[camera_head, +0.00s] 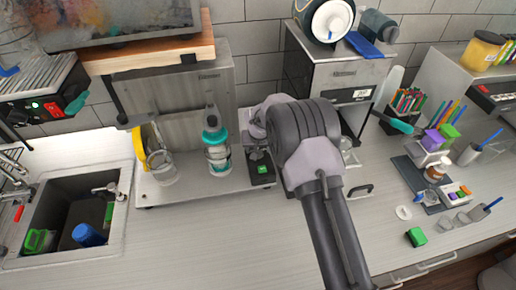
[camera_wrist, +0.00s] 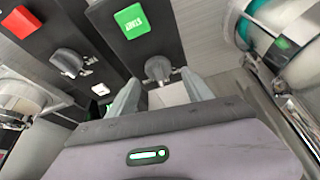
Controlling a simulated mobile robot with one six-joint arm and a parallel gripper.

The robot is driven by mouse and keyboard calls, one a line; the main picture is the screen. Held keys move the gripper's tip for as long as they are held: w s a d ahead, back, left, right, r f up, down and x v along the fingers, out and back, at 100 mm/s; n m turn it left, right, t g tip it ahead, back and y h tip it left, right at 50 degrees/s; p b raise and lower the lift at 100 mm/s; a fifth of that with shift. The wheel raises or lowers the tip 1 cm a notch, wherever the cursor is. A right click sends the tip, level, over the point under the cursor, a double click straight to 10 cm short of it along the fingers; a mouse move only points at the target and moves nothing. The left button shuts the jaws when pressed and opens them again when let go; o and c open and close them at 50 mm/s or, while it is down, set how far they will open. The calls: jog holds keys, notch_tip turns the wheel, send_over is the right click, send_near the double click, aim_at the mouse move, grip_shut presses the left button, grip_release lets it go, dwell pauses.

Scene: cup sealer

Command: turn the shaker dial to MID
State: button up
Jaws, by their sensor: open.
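The shaker (camera_head: 205,110) is a grey machine at the back of the counter, with a clear, teal-banded cup (camera_head: 217,150) under its head. Its black control panel (camera_wrist: 170,25) fills the upper wrist view and carries a green START button (camera_wrist: 131,20). A small grey dial (camera_wrist: 158,67) sits on this panel, and another grey dial (camera_wrist: 70,62) is to its left. My gripper (camera_wrist: 160,78) is open, with one finger either side of the nearer dial; whether they touch it is unclear. The dial's setting marks cannot be read.
A red button (camera_wrist: 18,22) is at the wrist view's upper left. In the head view, a clear jug (camera_head: 161,168) stands left of the shaker, and the sink (camera_head: 65,210) is farther left. A sealer-like machine (camera_head: 340,80) stands behind my arm.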

jog(key=shift+w+f, duration=0.15)
jog(key=shift+f, duration=0.15)
grip_shut()
jog(key=shift+f+n+y+b, duration=0.15)
jog(key=shift+n+y+b, duration=0.15)
jog(key=shift+n+b, duration=0.45)
jog(key=shift+b, duration=0.3)
jog(key=shift+r, duration=0.2)
grip_release()
